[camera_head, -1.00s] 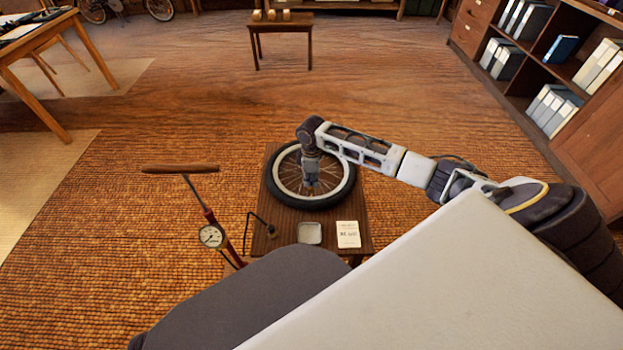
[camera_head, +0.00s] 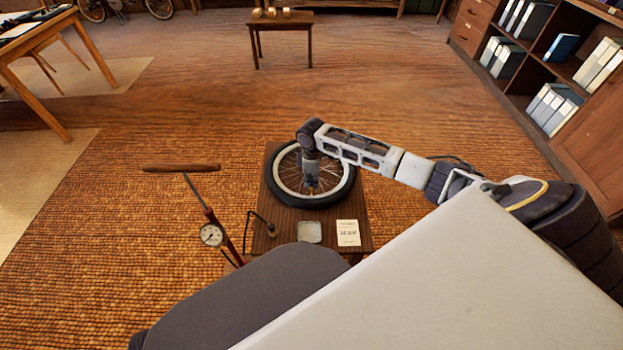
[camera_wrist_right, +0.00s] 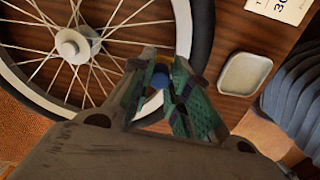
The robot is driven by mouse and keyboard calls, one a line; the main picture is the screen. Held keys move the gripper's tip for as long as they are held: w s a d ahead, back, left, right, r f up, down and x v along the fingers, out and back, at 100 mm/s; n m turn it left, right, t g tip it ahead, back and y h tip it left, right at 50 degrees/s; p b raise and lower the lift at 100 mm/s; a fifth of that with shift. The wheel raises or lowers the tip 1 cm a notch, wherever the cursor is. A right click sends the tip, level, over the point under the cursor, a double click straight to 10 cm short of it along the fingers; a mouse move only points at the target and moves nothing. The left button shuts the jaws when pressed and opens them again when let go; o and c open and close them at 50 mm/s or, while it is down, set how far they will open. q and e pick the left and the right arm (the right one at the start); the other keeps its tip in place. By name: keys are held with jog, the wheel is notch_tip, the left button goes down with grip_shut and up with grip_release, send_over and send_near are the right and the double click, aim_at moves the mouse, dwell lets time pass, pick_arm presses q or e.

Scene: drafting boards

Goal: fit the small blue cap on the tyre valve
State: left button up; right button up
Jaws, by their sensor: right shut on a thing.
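The wheel with its black tyre (camera_head: 280,192) lies flat on a low wooden table (camera_head: 283,217). It also shows in the right wrist view, with its pale rim (camera_wrist_right: 183,28), spokes and hub. My right gripper (camera_head: 311,183) is over the near part of the wheel, pointing down. In the right wrist view the right gripper (camera_wrist_right: 160,82) is shut on the small blue cap (camera_wrist_right: 160,77), which shows between the green fingertips near the rim's inner edge. The valve cannot be made out; the fingers may hide it. My left gripper is not in view.
A square pale tray (camera_head: 309,232) and a printed card (camera_head: 348,232) lie on the table's near side; the tray (camera_wrist_right: 244,74) looks empty. A floor pump with a gauge (camera_head: 211,235) stands left of the table, its hose reaching the tabletop.

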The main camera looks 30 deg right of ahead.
jog(key=shift+f, duration=0.65)
jog(key=o, duration=0.7)
jog(key=shift+r, duration=6)
